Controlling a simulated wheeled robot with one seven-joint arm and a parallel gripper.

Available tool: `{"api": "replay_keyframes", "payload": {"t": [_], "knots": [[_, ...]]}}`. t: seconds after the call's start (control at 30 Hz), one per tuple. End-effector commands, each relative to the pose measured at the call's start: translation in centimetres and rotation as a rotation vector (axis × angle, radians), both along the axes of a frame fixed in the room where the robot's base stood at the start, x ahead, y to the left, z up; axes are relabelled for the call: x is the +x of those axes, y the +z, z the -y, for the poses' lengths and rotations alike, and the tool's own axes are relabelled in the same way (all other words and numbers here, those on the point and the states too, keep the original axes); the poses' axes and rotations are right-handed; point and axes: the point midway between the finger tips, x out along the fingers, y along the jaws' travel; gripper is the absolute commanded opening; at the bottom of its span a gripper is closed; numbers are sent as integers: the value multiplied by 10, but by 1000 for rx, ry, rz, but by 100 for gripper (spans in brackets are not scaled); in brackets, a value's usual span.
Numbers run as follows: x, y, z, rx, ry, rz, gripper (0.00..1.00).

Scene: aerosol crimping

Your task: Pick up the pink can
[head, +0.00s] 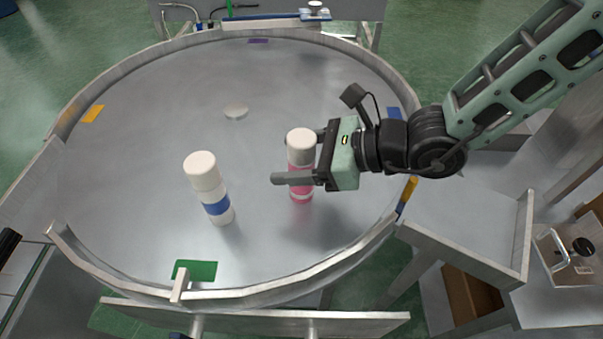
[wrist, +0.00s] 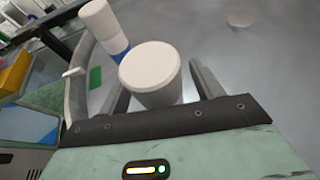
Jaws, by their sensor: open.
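The pink can (head: 301,184) stands upright on the round metal table, with a white cap on top and a pink band lower down. My gripper (head: 282,160) comes in from the right with its fingers open and level, one on the near side of the can and one mostly hidden behind it. In the wrist view the white cap of the can (wrist: 151,72) sits between the two open fingers (wrist: 160,90). The near finger crosses in front of the can in the head view. I cannot tell whether either finger touches it.
A white can with a blue band (head: 208,187) stands to the left of the pink can. A raised metal rim (head: 330,268) edges the round table (head: 150,130).

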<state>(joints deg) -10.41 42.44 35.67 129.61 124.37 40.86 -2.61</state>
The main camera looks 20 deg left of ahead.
Motion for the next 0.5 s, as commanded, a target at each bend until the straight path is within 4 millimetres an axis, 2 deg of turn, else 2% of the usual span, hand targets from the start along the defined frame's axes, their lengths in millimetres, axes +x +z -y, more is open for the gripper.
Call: {"api": "replay_keyframes", "payload": {"t": [0.1, 0.3, 0.33, 0.5], "knots": [[-1, -3, -7, -1, -1, -2, 66], [0, -4, -7, -1, -1, 0, 66], [0, -4, -7, -1, -1, 0, 63], [0, -4, -7, -1, -1, 0, 16]]}}
